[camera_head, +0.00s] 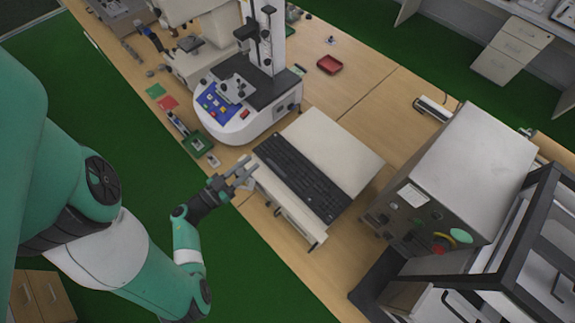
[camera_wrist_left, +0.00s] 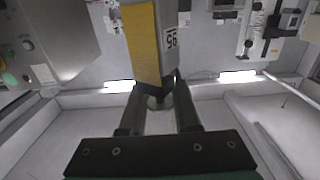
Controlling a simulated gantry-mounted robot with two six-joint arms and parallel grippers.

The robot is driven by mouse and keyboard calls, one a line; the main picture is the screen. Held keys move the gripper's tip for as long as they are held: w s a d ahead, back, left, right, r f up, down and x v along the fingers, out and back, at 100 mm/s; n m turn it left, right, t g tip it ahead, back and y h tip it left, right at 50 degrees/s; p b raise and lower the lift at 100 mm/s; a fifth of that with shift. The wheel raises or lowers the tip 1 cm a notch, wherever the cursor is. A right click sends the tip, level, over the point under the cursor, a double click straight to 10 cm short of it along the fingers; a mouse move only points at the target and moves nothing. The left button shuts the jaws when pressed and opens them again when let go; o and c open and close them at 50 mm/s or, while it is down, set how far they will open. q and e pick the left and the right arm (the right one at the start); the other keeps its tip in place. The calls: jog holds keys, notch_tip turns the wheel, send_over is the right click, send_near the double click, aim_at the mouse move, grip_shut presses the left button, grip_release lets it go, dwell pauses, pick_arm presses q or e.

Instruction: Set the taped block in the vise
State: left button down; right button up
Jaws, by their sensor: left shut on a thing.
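My left gripper (camera_head: 242,178) hangs over the near edge of the bench, by the left end of the black keyboard. In the left wrist view my gripper (camera_wrist_left: 157,88) is shut on the taped block (camera_wrist_left: 145,45), a pale block with a yellow tape band and a printed number. The block sticks out beyond the fingers; its far end is cut off by the frame. In the head view it is too small to tell from the fingers. A small metal fixture that looks like the vise (camera_head: 232,88) sits on the white test stand (camera_head: 240,125). My right gripper is out of view.
The keyboard (camera_head: 300,176) lies on a pale board right of my gripper. A grey metal box (camera_head: 460,170) with buttons and a black frame stand at the right. Small parts lie along the bench's near left edge.

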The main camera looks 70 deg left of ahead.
pick_arm(q)
jog(key=w+f+b, duration=0.9)
jog(key=w+b, duration=0.3)
jog(key=w, duration=0.1)
jog(key=shift+d+f, duration=0.2)
jog(key=shift+d, duration=0.2)
jog(key=f, duration=0.1)
jog(key=f+b, duration=0.2)
jog(key=shift+w+f, duration=0.3)
jog(key=shift+r, duration=0.1)
jog(key=shift+f+b, duration=0.4)
jog(key=shift+b, duration=0.1)
jog(key=c, duration=0.6)
grip_release()
